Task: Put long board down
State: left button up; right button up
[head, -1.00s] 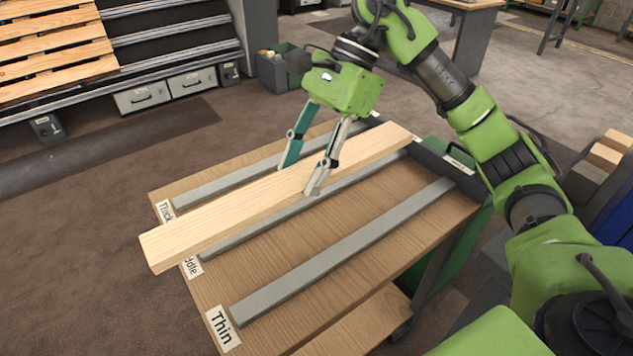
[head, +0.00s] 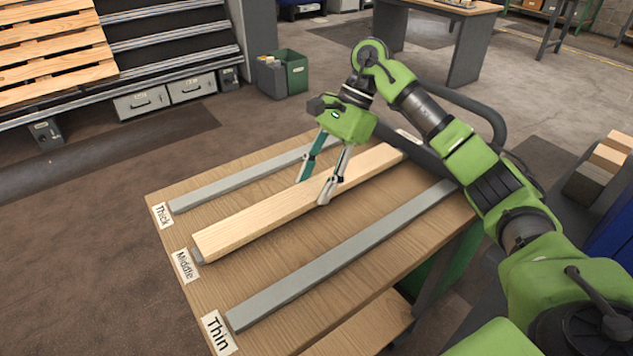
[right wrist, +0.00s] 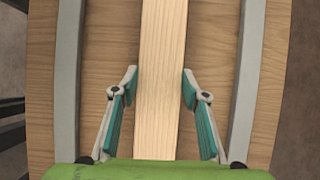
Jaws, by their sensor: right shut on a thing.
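The long board (head: 265,213) is a pale wooden plank lying lengthwise over the middle grey rail, whose near end (head: 197,256) shows beside the "Middle" label (head: 184,265). I cannot tell whether the board rests fully on that rail. My right gripper (head: 312,190) is shut on the board, one finger on each side near its middle. In the right wrist view, the board (right wrist: 161,120) runs between the two fingertips of the gripper (right wrist: 160,77). My left gripper is not in view.
The wooden cart top (head: 300,262) also carries a bare grey rail (head: 250,178) by the "Thick" label (head: 161,214) and another bare rail (head: 340,255) by the "Thin" label (head: 219,332). A dark handle end (head: 430,160) borders the far side. Green bin (head: 291,72) stands beyond.

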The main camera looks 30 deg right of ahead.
jog(key=o, duration=1.3)
jog(key=shift+o, duration=0.2)
jog(key=shift+r, duration=0.15)
jog(key=shift+d+r, duration=0.15)
jog(key=shift+r, duration=0.1)
jog(key=p+v, duration=0.1)
jog(key=v, duration=0.6)
jog(key=shift+r, duration=0.2)
pick_arm(q)
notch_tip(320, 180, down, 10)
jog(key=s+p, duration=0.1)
jog(key=p, duration=0.1)
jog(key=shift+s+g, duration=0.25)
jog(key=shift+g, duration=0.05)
pick_arm(e)
jog(key=shift+v, duration=1.9)
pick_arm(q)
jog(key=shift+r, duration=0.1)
